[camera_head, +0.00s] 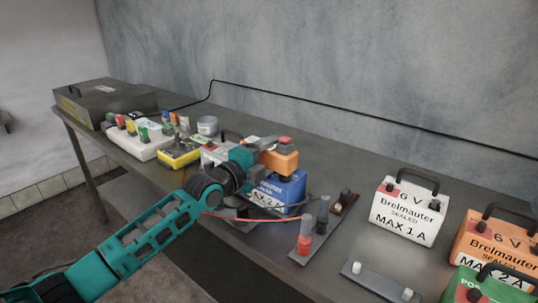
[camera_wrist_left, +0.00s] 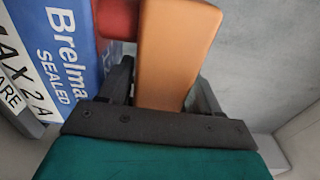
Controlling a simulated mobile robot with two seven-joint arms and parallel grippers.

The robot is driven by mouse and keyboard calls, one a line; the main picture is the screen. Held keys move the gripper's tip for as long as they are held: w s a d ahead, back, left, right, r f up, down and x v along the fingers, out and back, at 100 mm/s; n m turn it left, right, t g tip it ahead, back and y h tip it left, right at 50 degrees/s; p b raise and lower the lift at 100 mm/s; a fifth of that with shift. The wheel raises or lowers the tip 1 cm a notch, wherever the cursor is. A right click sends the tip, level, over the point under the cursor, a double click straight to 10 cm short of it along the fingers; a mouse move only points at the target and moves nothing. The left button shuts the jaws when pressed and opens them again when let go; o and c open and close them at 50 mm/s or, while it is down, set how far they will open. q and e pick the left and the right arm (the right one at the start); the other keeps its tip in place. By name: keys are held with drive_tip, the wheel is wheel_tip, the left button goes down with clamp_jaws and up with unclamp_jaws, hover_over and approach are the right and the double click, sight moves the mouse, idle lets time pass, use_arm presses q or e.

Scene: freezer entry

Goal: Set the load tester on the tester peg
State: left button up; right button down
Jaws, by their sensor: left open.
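An orange block with a red part (camera_head: 280,160), which looks like the load tester, is above the blue Brelmauter battery (camera_head: 284,190). I cannot tell whether it rests on the battery. My left gripper (camera_head: 258,155) is at the block. In the left wrist view the open fingers (camera_wrist_left: 162,90) stand on either side of the orange block (camera_wrist_left: 175,45), with the red part (camera_wrist_left: 116,18) beyond. Contact is unclear. The blue battery (camera_wrist_left: 65,50) is at the left there. I cannot clearly identify the tester peg. My right gripper is not in view.
A grey plate (camera_head: 330,234) holds red and black upright leads with wires. Another plate with white posts (camera_head: 380,283) lies in front. White (camera_head: 407,213), orange (camera_head: 495,250) and green (camera_head: 485,290) batteries stand at right. A yellow box (camera_head: 180,155) and grey case (camera_head: 105,100) are at left.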

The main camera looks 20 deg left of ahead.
use_arm(q)
drive_tip(key=shift+w, duration=0.1)
clamp_jaws()
drive_tip(key=shift+r, duration=0.2)
idle(0.5)
